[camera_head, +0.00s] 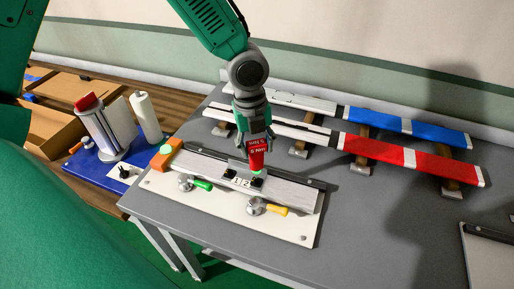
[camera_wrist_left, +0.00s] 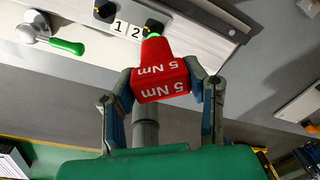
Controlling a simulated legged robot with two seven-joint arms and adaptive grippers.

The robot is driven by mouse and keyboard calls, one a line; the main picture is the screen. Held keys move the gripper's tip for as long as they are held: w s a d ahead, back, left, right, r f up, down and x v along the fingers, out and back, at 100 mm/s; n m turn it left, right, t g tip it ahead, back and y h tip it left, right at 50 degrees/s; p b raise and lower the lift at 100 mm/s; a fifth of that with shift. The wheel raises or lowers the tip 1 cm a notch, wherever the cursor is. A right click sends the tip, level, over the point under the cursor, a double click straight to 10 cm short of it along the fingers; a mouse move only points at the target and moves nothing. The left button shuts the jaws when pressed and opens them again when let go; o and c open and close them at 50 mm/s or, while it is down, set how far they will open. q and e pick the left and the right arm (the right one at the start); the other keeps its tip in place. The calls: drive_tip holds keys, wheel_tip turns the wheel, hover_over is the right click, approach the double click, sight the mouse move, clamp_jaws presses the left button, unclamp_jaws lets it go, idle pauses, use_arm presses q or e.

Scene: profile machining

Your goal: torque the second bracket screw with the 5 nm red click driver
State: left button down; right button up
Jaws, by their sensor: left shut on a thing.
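My left gripper (camera_head: 254,128) is shut on the red 5 Nm click driver (camera_head: 257,154), also seen in the left wrist view (camera_wrist_left: 160,80). The driver points down at the bracket spot beside label 2 (camera_wrist_left: 134,31) on the pale profile (camera_head: 295,198). A green patch shows at the driver's lower end. A black bracket part (camera_head: 257,183) sits right below it; the screw is hidden, and I cannot tell whether the tip touches. Another black part (camera_wrist_left: 105,11) is beside label 1 (camera_wrist_left: 118,27). My right gripper is not in view.
The profile lies on a white plate (camera_head: 285,232) with green-handled (camera_head: 203,185) and yellow-handled (camera_head: 277,210) clamps. An orange block (camera_head: 167,158) stands at its left end. Blue (camera_head: 380,120) and red (camera_head: 405,159) banded profiles lie behind.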

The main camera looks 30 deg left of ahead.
use_arm(q)
drive_tip(key=shift+r, duration=0.35)
drive_tip(key=shift+r, duration=2.05)
drive_tip(key=shift+d, duration=0.1)
drive_tip(key=s+d+r, duration=0.4)
drive_tip(key=s+d, duration=0.3)
drive_tip(key=s, duration=0.5)
drive_tip(key=shift+s+d, duration=0.35)
drive_tip(key=shift+d, duration=0.05)
